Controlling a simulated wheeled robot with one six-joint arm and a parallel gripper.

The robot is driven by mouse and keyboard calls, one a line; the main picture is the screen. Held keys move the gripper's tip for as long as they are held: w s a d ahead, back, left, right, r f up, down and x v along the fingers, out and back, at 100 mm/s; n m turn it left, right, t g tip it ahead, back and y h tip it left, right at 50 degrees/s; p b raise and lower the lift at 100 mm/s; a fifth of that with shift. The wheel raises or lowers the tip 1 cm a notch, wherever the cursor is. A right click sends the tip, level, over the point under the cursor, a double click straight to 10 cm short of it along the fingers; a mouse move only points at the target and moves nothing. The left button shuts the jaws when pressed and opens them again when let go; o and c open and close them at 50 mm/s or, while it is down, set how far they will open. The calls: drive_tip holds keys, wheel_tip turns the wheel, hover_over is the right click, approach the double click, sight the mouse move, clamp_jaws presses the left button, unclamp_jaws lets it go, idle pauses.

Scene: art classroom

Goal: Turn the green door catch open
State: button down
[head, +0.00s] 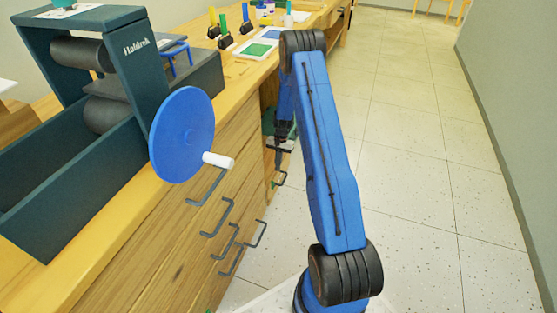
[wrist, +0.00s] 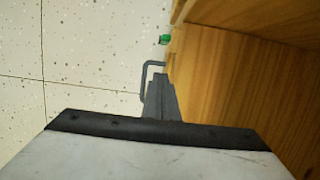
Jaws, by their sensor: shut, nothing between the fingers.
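The green door catch (wrist: 165,39) is a small green piece at the edge of the wooden cabinet front, near the top middle of the wrist view. In the head view a small green piece (head: 272,184) shows low on the cabinet, just below my gripper; it looks like the same catch. My gripper (wrist: 160,82) is shut and empty, its fingers pointing toward the catch with a gap between. In the head view my gripper (head: 281,147) is partly hidden behind my blue arm. A grey bar handle (wrist: 146,78) lies just left of the fingertips; I cannot tell whether they touch.
The wooden cabinet (head: 150,245) has several grey bar handles sticking out. A dark green press (head: 140,75) with a blue crank wheel (head: 182,135) stands on top and overhangs the front. The speckled floor (head: 420,180) to the right is clear up to the wall.

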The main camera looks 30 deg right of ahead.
sight(273, 185)
drive_tip(key=shift+s+a+f, duration=0.7)
drive_tip(key=shift+s+a, duration=0.05)
drive_tip(key=shift+a, duration=0.2)
drive_tip(key=shift+s+a+f, duration=0.7)
drive_tip(key=shift+a, duration=0.2)
drive_tip(key=shift+a, duration=0.1)
